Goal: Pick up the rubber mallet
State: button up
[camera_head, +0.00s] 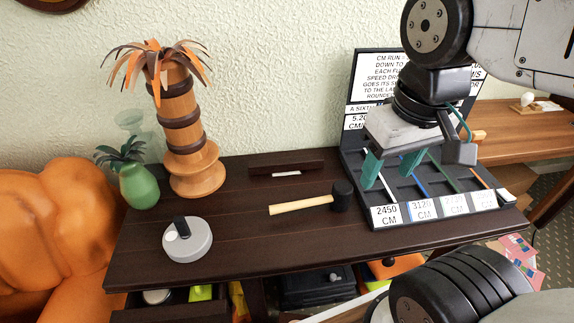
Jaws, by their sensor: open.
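The rubber mallet (303,204) lies flat on the dark wooden table (235,240). Its pale wooden handle points left and its black head (342,195) is at the right end. My gripper (392,168) hangs to the right of the mallet and higher up, in front of the black display stand. Its two green fingers are apart and nothing shows between them. The mallet is fully in view and the gripper does not appear to touch it.
The black stand (378,217) with number cards and coloured strips is close right of the mallet. A grey round object (198,247) with a black knob, a palm-shaped wooden ornament (183,135) and a green vase (139,186) stand left. An orange armchair (60,235) adjoins the table.

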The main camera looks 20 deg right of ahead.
aim_at(340, 199)
jog(key=k, duration=1)
jog(key=u, duration=1.05)
jog(key=i, duration=0.8)
jog(key=z, duration=0.85)
